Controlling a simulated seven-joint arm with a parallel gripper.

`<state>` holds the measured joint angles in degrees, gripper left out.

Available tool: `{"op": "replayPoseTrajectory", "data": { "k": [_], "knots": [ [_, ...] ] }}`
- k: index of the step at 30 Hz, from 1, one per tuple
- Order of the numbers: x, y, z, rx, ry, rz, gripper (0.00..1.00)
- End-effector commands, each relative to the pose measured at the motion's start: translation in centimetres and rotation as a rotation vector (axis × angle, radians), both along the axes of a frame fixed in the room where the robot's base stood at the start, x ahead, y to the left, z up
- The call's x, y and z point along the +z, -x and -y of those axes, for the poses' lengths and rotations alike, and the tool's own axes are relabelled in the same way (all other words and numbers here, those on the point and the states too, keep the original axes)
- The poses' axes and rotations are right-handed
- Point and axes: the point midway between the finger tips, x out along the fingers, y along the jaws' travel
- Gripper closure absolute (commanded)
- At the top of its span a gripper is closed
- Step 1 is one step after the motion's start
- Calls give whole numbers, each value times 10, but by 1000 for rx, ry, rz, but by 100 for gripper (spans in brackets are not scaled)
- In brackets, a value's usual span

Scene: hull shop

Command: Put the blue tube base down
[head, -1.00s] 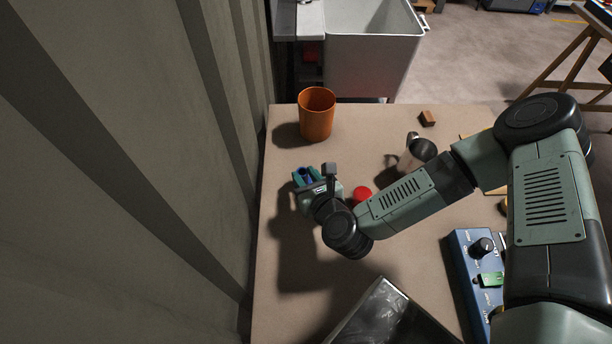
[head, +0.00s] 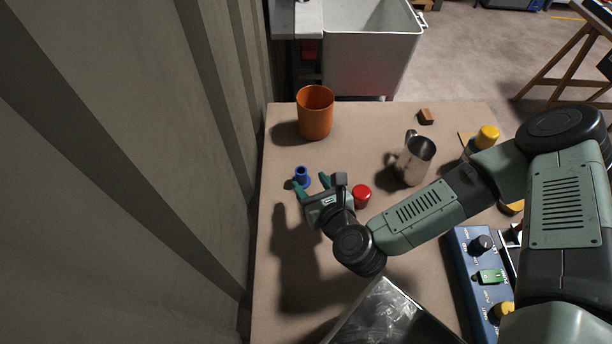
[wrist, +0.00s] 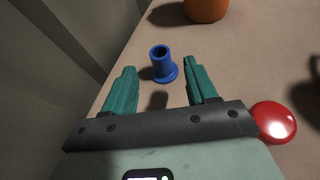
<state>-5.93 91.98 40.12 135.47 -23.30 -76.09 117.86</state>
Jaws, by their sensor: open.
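The blue tube base (head: 301,175) stands upright on the table, flange down, near the table's left edge. In the wrist view the blue tube base (wrist: 162,66) sits just beyond and between my fingertips, with its open top facing up. My gripper (head: 313,184) is open and empty, its green fingers pointing at the tube base from the near side. In the wrist view the two fingers of my gripper (wrist: 163,76) are spread wide, with clear space between them and the tube base.
A red round object (head: 361,195) is close to the right of my gripper. An orange cup (head: 315,114) stands behind the tube base. A metal mug (head: 413,162) stands to the right. A blue control box (head: 476,262) and a dark tray (head: 385,318) are nearer. The wall runs along the left.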

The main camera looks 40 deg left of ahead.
Motion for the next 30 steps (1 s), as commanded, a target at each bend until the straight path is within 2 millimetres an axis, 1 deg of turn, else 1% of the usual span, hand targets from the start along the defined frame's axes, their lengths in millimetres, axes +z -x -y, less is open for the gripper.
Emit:
{"op": "replayPoseTrajectory", "data": {
  "k": [1, 3, 6, 9, 12, 16, 23, 26, 29, 30],
  "knots": [
    [8, 2, 7, -3, -3, -3, 43],
    [26, 1, 4, -2, -5, 1, 43],
    [44, 1, 4, -1, -3, 1, 43],
    [59, 1, 4, -1, -3, 1, 43],
    [68, 1, 4, 0, -1, 0, 43],
    [72, 2, 4, 1, -1, 0, 43],
    [72, 1, 4, 8, 6, 10, 43],
    [72, -4, 8, 61, 56, 77, 43],
    [71, -16, 17, 177, 169, 218, 43],
    [71, -23, 24, 238, 230, 289, 43]
  ]
}}
